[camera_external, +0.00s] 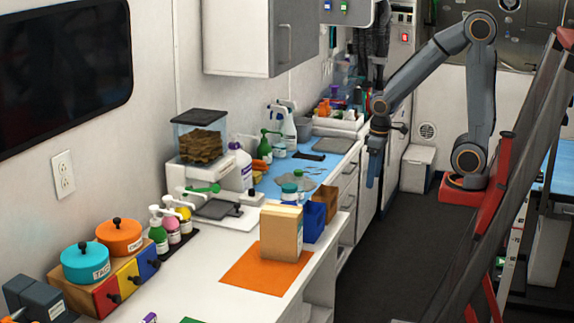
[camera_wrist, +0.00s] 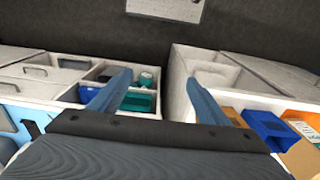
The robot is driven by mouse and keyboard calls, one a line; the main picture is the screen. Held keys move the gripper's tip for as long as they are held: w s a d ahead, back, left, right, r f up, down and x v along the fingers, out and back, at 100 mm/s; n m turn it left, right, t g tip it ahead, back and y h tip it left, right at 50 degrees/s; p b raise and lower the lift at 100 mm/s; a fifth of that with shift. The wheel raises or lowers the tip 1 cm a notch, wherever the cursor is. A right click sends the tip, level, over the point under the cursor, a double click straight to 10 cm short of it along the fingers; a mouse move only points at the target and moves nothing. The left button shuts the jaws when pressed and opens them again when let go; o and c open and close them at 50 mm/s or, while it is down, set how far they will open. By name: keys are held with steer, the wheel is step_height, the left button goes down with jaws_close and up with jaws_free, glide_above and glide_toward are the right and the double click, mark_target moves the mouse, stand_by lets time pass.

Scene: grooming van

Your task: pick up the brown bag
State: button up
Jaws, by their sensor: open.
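A light-brown, box-shaped bag (camera_external: 281,236) stands upright on an orange mat (camera_external: 240,270) on the white counter. A smaller, darker brown container (camera_external: 325,203) stands behind it, beyond a blue one (camera_external: 313,224); I cannot tell for certain which is the brown bag. In the wrist view the light-brown one (camera_wrist: 302,158) is cut off at the lower right corner, and an orange-brown container (camera_wrist: 229,115) is beside the blue one (camera_wrist: 267,128). My gripper (camera_external: 372,182) points down beyond the counter's right edge, apart from all of these. Its fingers (camera_wrist: 158,80) are spread and empty.
The counter also holds a scale (camera_external: 212,208), a kibble container (camera_external: 200,140), bottles and lidded pots (camera_external: 85,262). Drawers stand below the counter edge. The dark aisle floor (camera_external: 385,250) is clear. A grooming table frame (camera_external: 490,200) stands at right.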

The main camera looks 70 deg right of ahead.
step_height(320, 180, up, 8)
steer(key=w+d+n+t+h, duration=0.1)
steer(key=w+d+t, duration=0.25)
steer(key=w, duration=0.45)
steer(key=w+d+n+t+h, duration=0.15)
steer(key=w+d, duration=0.25)
steer(key=w, duration=0.5)
steer(key=w+a+n+t+y, duration=0.4)
steer(key=w+n+t+y, duration=0.1)
steer(key=w, duration=0.6)
steer(key=s+a+n+g+y+b, duration=0.1)
steer(key=s+a+n+g+y, duration=0.1)
steer(key=a+n+y, duration=0.55)
steer(key=s+a+n+g+y, duration=0.4)
steer(key=s+g+y, duration=0.45)
steer(key=s, duration=0.65)
steer(key=m, duration=0.1)
glide_toward(320, 200)
steer(key=shift+h, duration=0.25)
steer(key=shift+a+r+p, duration=0.2)
steer(key=shift+a+p, duration=0.85)
steer(key=shift+a, duration=1.5)
steer(key=c, duration=1.4)
